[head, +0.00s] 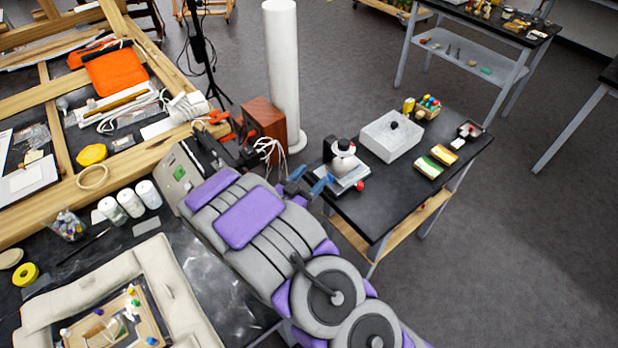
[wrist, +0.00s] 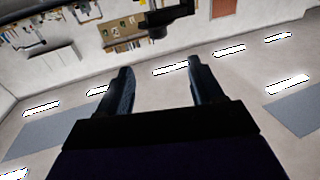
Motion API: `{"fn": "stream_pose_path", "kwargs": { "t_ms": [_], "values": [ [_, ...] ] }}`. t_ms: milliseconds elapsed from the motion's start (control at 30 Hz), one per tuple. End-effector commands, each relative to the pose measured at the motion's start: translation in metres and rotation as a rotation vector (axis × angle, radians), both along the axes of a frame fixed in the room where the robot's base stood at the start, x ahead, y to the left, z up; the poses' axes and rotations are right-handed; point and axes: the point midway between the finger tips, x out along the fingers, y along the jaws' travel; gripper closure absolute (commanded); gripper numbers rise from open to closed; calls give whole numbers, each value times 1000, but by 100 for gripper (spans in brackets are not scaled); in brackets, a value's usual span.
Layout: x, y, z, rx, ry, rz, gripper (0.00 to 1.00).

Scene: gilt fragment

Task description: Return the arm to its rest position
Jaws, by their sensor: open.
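My arm, grey with purple pads, runs from the lower right toward the middle of the head view. My gripper (head: 312,177) shows only in part beside it, with its blue fingers near the left edge of the black table. In the wrist view my gripper (wrist: 160,80) has its two dark fingers spread wide apart with nothing between them. That view looks toward a pale surface with bright light strips and a wall of shelves. The lower part of the gripper is hidden behind the arm in the head view.
The black table (head: 364,205) carries a white-and-black instrument (head: 343,160), a pale grey box (head: 391,137) and small coloured items. A white column (head: 283,70) and a reddish-brown box (head: 264,122) stand behind the arm. A wooden frame (head: 60,190) lies left.

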Motion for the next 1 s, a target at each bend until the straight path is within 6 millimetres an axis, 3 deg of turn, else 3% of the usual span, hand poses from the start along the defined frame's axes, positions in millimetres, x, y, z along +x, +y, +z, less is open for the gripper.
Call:
{"fn": "stream_pose_path", "kwargs": {
  "t_ms": [467, 633, 800, 1000],
  "values": [
    [4, 1, 1, 30, 13, 9, 34],
    [25, 7, 3, 189, 99, 72, 34],
    [42, 25, 14, 401, 239, 197, 34],
    [36, 47, 40, 581, 416, 360, 34]
  ]
}}
